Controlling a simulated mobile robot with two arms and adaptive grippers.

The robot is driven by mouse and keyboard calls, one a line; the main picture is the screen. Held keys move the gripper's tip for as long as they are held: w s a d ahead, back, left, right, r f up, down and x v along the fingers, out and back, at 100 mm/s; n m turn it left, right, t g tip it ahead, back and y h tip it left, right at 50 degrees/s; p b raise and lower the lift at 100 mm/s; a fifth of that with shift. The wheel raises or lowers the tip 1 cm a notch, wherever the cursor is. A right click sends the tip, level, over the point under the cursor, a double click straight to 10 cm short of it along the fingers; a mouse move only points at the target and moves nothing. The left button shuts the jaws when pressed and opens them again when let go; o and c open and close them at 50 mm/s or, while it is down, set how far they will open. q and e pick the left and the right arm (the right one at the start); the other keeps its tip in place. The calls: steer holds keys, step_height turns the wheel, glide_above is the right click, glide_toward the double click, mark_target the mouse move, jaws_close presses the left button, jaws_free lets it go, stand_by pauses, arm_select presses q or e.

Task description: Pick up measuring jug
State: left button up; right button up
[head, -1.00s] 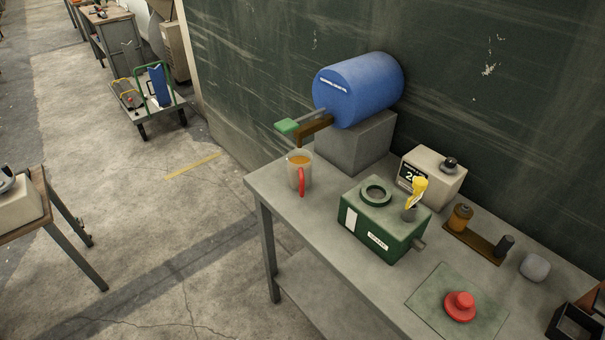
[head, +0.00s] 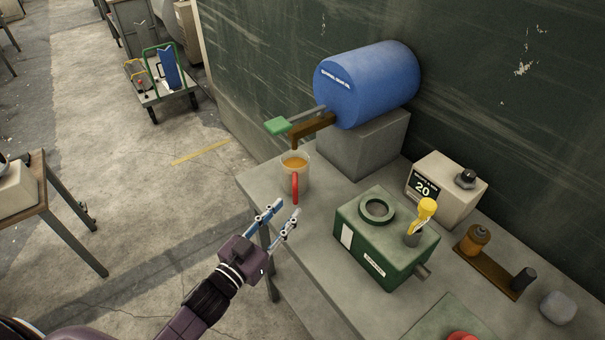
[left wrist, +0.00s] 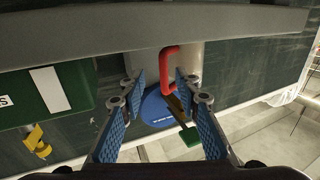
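The measuring jug (head: 303,175) is a pale see-through cup with amber liquid and a red handle. It stands upright on the left end of the grey bench, below the spout of the blue drum. My left gripper (head: 286,208) is open and empty, just in front of the bench edge and on the handle side of the jug. In the left wrist view, which looks upside down, the jug (left wrist: 190,62) and its red handle show ahead, between the open blue-padded fingers (left wrist: 162,92). I see no contact. My right gripper is not in view.
The blue drum (head: 365,85) with a green-tipped lever (head: 278,126) overhangs near the jug. A green box (head: 385,240) stands to the jug's right on the bench (head: 330,275). A white display box (head: 445,185) is behind it. Floor is open left of the bench.

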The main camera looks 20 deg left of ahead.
mark_target(294, 199)
arm_select(q)
steer(key=shift+w+d+r+p, duration=0.15)
steer(key=shift+w+p, duration=0.1)
steer(key=shift+w, duration=0.35)
steer(key=shift+w+d+r+p, duration=0.15)
steer(key=shift+w+p, duration=0.1)
steer(key=shift+w, duration=0.35)
steer(key=w, duration=0.2)
steer(key=shift+w+d+f, duration=0.15)
steer(key=shift+w+f, duration=0.1)
steer(key=shift+w, duration=0.05)
steer(key=shift+w+d+p, duration=0.15)
steer(key=shift+w+p, duration=0.2)
steer(key=shift+w, duration=0.2)
jaws_close()
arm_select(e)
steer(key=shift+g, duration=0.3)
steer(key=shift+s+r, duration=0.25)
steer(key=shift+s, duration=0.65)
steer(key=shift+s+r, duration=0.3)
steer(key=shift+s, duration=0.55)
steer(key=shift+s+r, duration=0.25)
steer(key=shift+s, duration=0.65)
